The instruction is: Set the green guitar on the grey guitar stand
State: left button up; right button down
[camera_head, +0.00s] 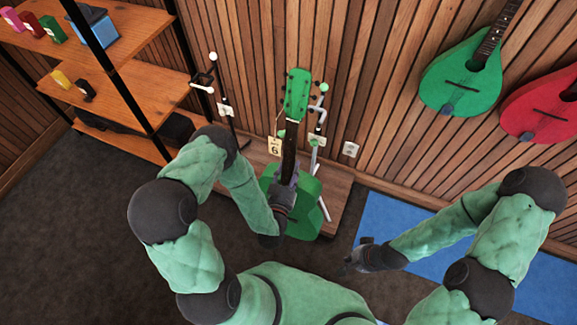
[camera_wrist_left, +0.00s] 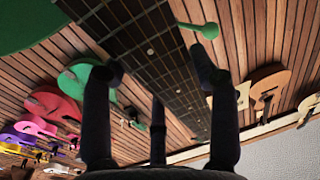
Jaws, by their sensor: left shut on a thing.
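The green guitar (camera_head: 307,195) is upright in the head view, its headstock (camera_head: 295,95) at the top and a tag hanging beside its neck. My left gripper (camera_head: 285,187) is shut on the neck just above the body. In the left wrist view, the dark fretboard (camera_wrist_left: 165,60) lies across the gripper's fingers (camera_wrist_left: 152,75). The grey guitar stand (camera_head: 318,130) shows just behind and right of the neck. The guitar hides much of it, and I cannot tell whether they touch. My right gripper (camera_head: 362,252) is empty, low and to the right; its finger opening is unclear.
A dark stand (camera_head: 225,108) with pale tips is left of the guitar on the wooden platform (camera_head: 340,190). Wooden shelves (camera_head: 130,75) stand at the left. A green mandolin-like instrument (camera_head: 455,85) and a red one (camera_head: 540,110) hang on the slatted wall. A blue mat (camera_head: 400,215) lies at the right.

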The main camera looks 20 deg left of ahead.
pick_arm(q)
jog(key=shift+f+b, duration=0.5)
jog(key=shift+f, duration=0.65)
jog(key=shift+w+d+f, duration=0.1)
jog(key=shift+w+d, duration=0.05)
jog(key=shift+w, duration=2.85)
jog(key=w+b, duration=0.1)
jog(key=w, duration=0.7)
jog(key=shift+w+d+f, duration=0.15)
jog(key=shift+f, duration=0.05)
jog(key=shift+w+b, duration=0.15)
jog(key=shift+b, duration=0.15)
jog(key=w+b, duration=0.3)
jog(key=w, duration=0.3)
jog(key=shift+f, duration=0.25)
jog(key=shift+w+d+b, duration=0.1)
jog(key=shift+w+b, duration=0.15)
jog(key=shift+b, duration=0.1)
